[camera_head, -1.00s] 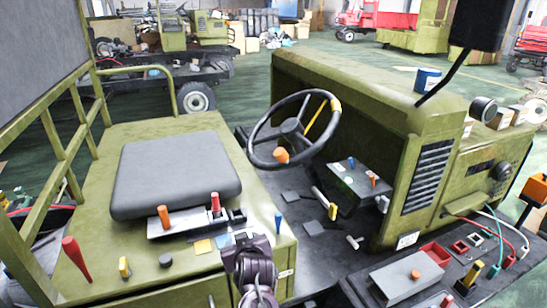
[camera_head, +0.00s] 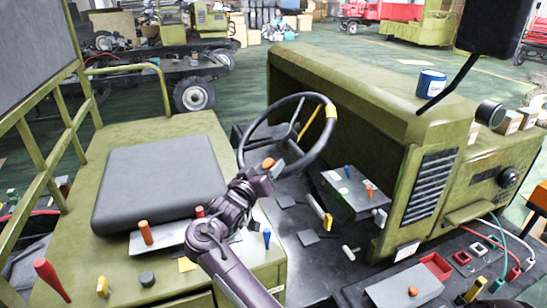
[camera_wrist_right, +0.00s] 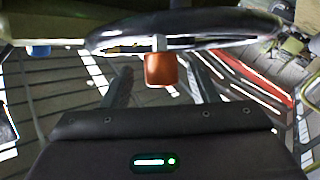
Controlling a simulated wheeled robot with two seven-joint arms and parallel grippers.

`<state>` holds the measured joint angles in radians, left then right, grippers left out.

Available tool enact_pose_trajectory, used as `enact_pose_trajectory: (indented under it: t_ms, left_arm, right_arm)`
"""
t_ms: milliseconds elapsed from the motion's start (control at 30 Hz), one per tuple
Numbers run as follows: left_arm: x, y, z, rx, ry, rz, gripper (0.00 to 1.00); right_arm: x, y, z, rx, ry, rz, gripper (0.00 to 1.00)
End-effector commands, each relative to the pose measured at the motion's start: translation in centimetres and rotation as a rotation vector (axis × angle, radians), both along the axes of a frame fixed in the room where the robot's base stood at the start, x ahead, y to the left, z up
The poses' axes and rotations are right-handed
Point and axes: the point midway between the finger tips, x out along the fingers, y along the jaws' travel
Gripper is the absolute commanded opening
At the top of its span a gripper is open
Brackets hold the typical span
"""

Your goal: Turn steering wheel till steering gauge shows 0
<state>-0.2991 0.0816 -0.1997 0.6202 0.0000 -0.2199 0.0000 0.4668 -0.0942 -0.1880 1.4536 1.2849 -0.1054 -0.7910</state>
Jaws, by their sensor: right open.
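The black steering wheel (camera_head: 324,138) with a yellow mark (camera_head: 331,111) on its upper right rim stands tilted in front of the seat. An orange knob (camera_head: 268,163) shows at the wheel's near lower side. My right gripper (camera_head: 268,172) is at this knob, with its arm rising from below. In the right wrist view the orange knob (camera_wrist_right: 160,69) is between the open fingers, near their tips, with the dark wheel rim (camera_wrist_right: 200,27) above it. I cannot tell if the fingers touch it. I cannot make out a gauge reading. My left gripper is not in view.
The grey seat (camera_head: 158,178) is left of the wheel. A lever panel (camera_head: 150,241) is partly behind my right arm. A control box (camera_head: 350,195) with small levers is right of the wheel. A tool ledge (camera_head: 405,290) lies at the lower right.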

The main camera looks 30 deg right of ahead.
Motion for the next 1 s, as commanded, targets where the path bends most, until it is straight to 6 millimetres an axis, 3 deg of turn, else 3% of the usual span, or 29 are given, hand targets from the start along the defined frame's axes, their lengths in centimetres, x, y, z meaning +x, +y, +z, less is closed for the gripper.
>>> enact_pose_trajectory:
  t_ms: [200, 567, 1000]
  left_arm:
    - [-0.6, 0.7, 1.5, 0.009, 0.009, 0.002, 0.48]
    - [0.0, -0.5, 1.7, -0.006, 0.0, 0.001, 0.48]
    - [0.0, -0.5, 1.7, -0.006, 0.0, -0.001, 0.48]
  right_arm:
    - [1.4, -2.6, 0.2, 0.0, 0.0, -0.001, 0.54]
    - [1.8, -3.2, 0.0, 0.003, -0.002, 0.001, 0.54]
    - [1.8, -3.2, 0.0, 0.003, -0.001, 0.001, 0.0]
